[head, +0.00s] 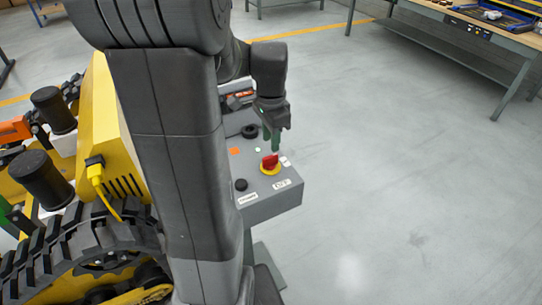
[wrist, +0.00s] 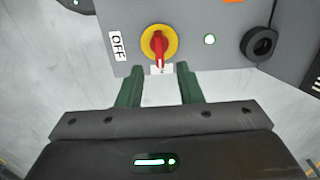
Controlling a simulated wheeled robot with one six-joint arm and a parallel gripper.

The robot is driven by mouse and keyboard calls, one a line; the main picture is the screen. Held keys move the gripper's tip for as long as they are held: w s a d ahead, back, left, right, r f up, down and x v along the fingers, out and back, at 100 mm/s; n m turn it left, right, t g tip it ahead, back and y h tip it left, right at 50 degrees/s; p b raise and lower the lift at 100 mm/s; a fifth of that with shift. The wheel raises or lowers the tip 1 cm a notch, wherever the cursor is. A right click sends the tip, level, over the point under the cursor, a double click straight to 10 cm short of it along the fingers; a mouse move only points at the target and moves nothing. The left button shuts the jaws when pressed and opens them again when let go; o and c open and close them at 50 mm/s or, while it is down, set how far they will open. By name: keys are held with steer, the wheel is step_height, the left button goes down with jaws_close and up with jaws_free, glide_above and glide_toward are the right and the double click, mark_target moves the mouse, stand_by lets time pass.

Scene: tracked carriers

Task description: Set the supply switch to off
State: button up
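The supply switch (head: 270,163) is a red handle on a yellow round plate, on top of a grey control box. It also shows in the wrist view (wrist: 159,43). Its red handle points toward a small white label (wrist: 161,70) at the lower edge, partly readable, not toward the "OFF" label (wrist: 116,46). The "OFF" label also shows in the head view (head: 282,184). My gripper (wrist: 160,80) has green fingers apart with nothing between them. In the head view my gripper (head: 274,142) hangs just above and behind the switch, apparently not touching it.
A yellow tracked carrier (head: 117,150) stands left. Floor to the right is clear; a workbench (head: 480,45) stands behind.

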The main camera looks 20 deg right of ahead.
mark_target(270, 156)
step_height(270, 156, down, 7)
steer(key=shift+a+f, duration=0.1)
stand_by(0.3)
jaws_close()
